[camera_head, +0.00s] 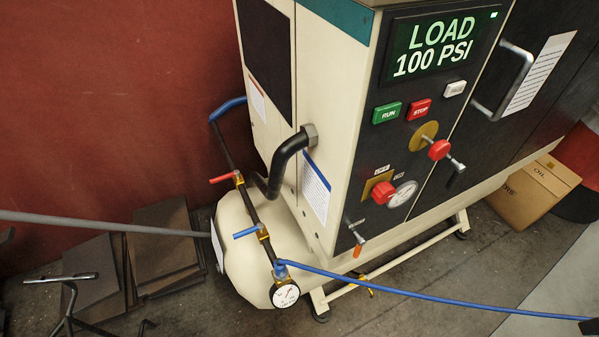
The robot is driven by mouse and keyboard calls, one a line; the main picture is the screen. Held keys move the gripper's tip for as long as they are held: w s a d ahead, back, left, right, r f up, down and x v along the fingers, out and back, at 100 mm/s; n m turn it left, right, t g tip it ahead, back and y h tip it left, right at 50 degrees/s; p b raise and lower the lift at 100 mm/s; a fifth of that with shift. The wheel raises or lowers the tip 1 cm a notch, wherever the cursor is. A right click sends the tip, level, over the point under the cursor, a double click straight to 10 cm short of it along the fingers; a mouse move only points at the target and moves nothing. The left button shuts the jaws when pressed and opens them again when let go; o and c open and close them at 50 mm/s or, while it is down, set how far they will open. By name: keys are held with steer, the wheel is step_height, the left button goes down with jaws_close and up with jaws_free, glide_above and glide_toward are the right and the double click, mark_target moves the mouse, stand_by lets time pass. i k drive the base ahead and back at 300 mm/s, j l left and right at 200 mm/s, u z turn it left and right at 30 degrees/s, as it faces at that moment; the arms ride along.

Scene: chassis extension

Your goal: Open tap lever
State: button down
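A beige compressor tank (235,265) carries a dark pipe with two small brass valves. One tap lever is red (222,178) and sticks out to the left, across the pipe. The other tap lever is blue (246,232), lower on the pipe, and also sticks out to the left. A round pressure gauge (285,296) sits at the pipe's lower end. Another small yellow fitting (365,282) shows low under the cabinet, partly hidden. Which lever is meant I cannot tell. My gripper is not in view.
The control panel (440,100) reads LOAD 100 PSI. A blue hose (430,294) crosses the lower right, and a grey hose or rod (100,224) reaches the tank from the left. Dark panels (160,240) and a metal stand (66,305) are at left; a cardboard box (530,195) is at right.

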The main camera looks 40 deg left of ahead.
mark_target(260, 226)
steer(key=u, duration=1.25)
steer(key=i+j+u, duration=0.5)
steer(key=k, duration=0.55)
steer(key=k+l+u, duration=0.1)
steer(key=u, duration=1.15)
steer(key=l+u, duration=0.3)
steer(key=l, duration=0.75)
